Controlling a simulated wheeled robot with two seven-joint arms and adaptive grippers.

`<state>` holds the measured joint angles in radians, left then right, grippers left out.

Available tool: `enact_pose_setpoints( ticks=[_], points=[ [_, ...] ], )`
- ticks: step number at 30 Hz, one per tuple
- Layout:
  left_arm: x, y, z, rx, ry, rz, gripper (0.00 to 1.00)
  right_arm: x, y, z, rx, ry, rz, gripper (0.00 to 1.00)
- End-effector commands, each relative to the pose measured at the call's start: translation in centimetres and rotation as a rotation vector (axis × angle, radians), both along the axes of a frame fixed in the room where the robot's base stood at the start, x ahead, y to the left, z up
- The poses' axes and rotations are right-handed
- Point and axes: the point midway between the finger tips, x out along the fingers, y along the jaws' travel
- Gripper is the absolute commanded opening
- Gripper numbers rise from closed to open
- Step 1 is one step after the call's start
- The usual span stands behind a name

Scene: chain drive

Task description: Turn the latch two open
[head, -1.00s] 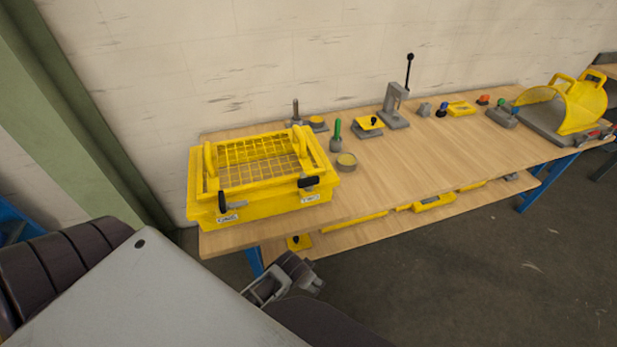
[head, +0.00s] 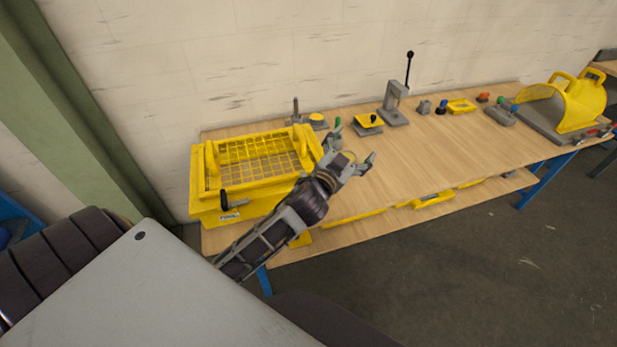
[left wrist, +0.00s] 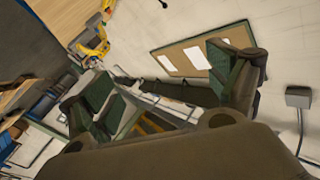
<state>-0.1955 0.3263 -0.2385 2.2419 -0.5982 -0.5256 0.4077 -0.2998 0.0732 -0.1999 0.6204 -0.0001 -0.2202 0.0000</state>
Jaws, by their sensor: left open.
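A yellow guard box (head: 207,207) with a mesh top stands on the left end of the workbench. A black-handled latch (head: 224,200) stands upright on its front left, with a label below too small to read. The box's front right corner, where a second black latch showed earlier, is now hidden behind my left arm. I cannot tell which latch is number two. My left gripper (head: 355,146) is open and empty, above the bench just right of the box. Its spread fingers also show in the left wrist view (left wrist: 172,92). My right gripper is not in view.
The wooden workbench (head: 430,155) holds a lever press (head: 394,105), a small yellow fixture (head: 367,122), a green-handled tool (head: 337,122) near my fingers, and a yellow curved guard (head: 565,105) at the far right. The middle of the benchtop is clear.

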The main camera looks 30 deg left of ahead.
Motion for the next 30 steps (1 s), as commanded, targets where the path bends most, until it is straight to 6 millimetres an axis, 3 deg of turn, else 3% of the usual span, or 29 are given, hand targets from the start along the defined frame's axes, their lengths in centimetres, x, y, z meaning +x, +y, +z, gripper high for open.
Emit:
enact_pose_setpoints(
  ticks=[6, 15, 22, 30],
  points=[
    [0.9, -3.1, 5.7, 0.076, -0.211, -0.135, 0.89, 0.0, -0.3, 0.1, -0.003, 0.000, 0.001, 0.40],
    [0.4, -8.1, 10.6, 0.207, -0.431, -0.360, 0.89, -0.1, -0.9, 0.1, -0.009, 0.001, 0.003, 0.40],
    [-0.6, -11.9, 12.0, 0.327, -0.540, -0.553, 0.89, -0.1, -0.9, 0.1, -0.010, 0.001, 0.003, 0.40],
    [-2.1, -15.5, 11.3, 0.493, -0.599, -0.790, 0.89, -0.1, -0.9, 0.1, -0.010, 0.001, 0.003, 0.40]
  ],
)
